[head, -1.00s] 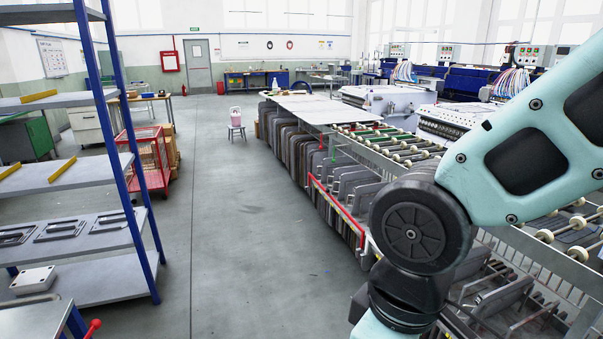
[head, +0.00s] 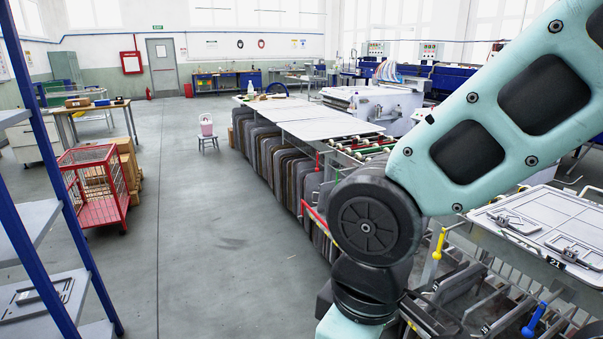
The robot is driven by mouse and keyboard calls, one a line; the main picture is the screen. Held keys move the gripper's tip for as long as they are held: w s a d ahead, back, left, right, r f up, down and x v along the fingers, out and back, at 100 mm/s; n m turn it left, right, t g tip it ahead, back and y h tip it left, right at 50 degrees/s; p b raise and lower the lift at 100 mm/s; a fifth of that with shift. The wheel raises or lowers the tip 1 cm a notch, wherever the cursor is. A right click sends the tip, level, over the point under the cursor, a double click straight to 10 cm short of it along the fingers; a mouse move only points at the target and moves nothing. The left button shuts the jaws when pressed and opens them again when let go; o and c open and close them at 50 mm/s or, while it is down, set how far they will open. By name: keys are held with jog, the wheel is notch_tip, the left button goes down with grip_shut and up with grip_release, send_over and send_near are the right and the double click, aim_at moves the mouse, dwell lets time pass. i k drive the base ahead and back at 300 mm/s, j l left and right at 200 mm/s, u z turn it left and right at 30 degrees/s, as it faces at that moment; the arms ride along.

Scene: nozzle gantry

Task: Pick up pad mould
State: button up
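My gripper is out of view; only my arm shows, across the right side of the head view. No object is clearly identifiable as the pad mould. A grey rectangular plate with a recessed frame (head: 40,297) lies flat on a lower shelf at the far left. On the right, a pale flat plate with metal clamps (head: 540,222) lies on a station marked 21, partly hidden behind my arm. I cannot tell whether either is the pad mould.
A blue-post shelf rack (head: 72,200) stands close on the left. A red mesh cart (head: 97,187) stands beyond it. A long rack of grey panels (head: 285,165) runs along the right. A small stool (head: 208,142) stands in the otherwise clear grey aisle.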

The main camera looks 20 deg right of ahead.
aim_at(572, 250)
jog(key=i+z, duration=0.35)
jog(key=i+j+z, duration=0.15)
jog(key=i+z, duration=0.15)
jog(key=i, duration=0.2)
jog(key=i+l+z, duration=0.1)
jog(key=z, duration=0.3)
jog(key=i+z, duration=0.5)
jog(key=z, duration=0.3)
jog(key=i+j+z, duration=0.1)
jog(key=z, duration=0.3)
jog(key=i, duration=0.1)
